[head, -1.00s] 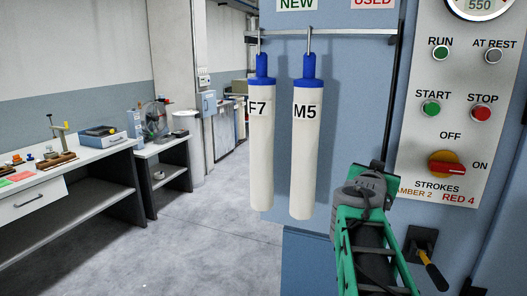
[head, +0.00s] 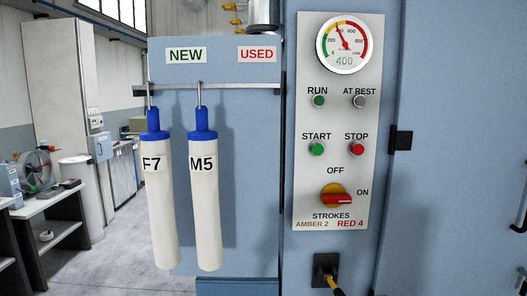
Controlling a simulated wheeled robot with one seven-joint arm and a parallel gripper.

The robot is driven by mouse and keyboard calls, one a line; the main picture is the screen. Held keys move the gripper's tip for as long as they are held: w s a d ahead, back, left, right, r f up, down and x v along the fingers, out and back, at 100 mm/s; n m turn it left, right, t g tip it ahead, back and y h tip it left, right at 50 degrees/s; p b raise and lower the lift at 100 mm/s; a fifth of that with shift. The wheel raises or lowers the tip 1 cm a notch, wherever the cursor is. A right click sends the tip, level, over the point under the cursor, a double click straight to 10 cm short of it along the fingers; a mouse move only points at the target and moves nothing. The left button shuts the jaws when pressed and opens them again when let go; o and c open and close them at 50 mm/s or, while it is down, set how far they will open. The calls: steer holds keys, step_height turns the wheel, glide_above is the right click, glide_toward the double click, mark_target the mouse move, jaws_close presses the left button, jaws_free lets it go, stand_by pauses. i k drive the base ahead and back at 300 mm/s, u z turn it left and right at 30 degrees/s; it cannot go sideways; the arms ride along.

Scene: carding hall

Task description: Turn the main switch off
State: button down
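The main switch (head: 336,197) is a red rotary handle on a round yellow base, low on the grey control panel (head: 300,228). The OFF label is above it and the ON label is to its right. The red handle lies roughly level and points right, towards ON. My gripper is not in the head view now, and nothing covers the switch.
Above the switch are the green START button (head: 317,149), red STOP button (head: 357,149), RUN lamp (head: 318,101) and a gauge (head: 343,44) reading 400. Below is a yellow-handled lever (head: 333,283). Two white cylinders (head: 161,205) (head: 206,205) hang on the left.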

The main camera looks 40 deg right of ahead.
mark_target(334, 195)
steer(key=z, duration=1.65)
